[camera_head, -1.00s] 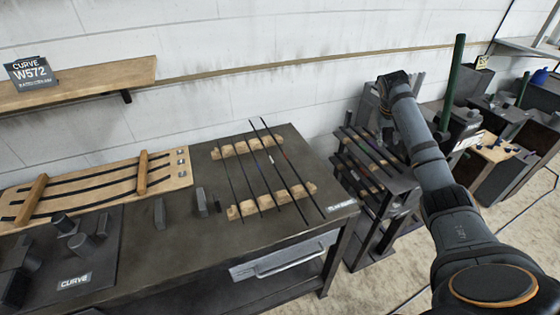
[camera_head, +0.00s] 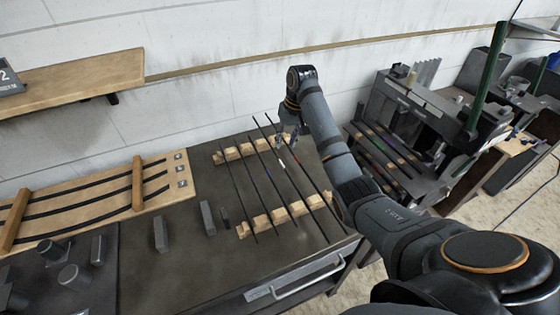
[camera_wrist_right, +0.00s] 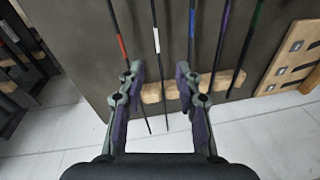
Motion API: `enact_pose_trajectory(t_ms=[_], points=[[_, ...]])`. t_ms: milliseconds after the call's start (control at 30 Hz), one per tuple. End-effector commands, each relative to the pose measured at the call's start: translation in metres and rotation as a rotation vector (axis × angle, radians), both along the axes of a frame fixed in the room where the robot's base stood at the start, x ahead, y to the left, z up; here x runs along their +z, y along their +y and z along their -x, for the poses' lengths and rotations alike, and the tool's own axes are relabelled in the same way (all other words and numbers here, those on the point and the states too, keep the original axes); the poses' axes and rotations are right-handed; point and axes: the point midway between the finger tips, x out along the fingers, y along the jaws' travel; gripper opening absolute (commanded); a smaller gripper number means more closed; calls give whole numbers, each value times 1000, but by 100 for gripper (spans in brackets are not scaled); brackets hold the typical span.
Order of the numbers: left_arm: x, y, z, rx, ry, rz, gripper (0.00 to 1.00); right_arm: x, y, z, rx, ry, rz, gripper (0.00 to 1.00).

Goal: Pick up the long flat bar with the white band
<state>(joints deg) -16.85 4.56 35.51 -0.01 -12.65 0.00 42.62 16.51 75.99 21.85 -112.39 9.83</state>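The dark thin bar with the white band (camera_head: 281,163) lies across two wooden rests on the workbench, among several similar bars. In the right wrist view, the white-banded bar (camera_wrist_right: 156,40) runs between my right gripper's fingers, with a red-banded bar (camera_wrist_right: 121,40) on its left and a blue-banded one (camera_wrist_right: 191,30) on its right. My right gripper (camera_wrist_right: 159,68) is open and empty. In the head view, the right gripper (camera_head: 289,138) is over the far end of the bars, partly hidden by its wrist. I cannot tell its exact height. My left gripper is not in view.
The near wooden rest (camera_head: 285,215) and far wooden rest (camera_head: 232,153) hold the bars. A wooden board with dark strips (camera_head: 90,195) and small grey blocks (camera_head: 207,218) are to the left. A rack with more bars (camera_head: 395,160) stands right of the bench. The wall is close behind.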

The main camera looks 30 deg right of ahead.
Motion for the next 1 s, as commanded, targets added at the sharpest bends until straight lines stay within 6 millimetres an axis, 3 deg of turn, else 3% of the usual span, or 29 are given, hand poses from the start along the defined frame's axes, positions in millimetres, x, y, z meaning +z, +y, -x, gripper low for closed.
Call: enact_pose_trajectory(t_ms=[100, 167, 267, 400, 500, 700, 967, 1000], points=[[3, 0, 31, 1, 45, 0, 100, -21, 3, -1, 0, 5, -1, 34], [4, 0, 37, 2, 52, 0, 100, -30, 4, -2, 1, 5, -2, 34], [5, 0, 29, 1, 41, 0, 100, -37, 5, -4, 1, 2, 0, 34], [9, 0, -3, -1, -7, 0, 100, -41, 4, -3, 0, 2, 0, 34], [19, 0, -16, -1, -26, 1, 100, -54, 4, 0, 0, 5, 0, 34], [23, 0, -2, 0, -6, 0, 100, -86, 7, -2, 0, 2, 0, 34], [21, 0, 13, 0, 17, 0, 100, -91, 7, -3, 1, 0, 0, 34], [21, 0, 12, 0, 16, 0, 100, -91, 7, -3, 1, 0, 0, 30]])
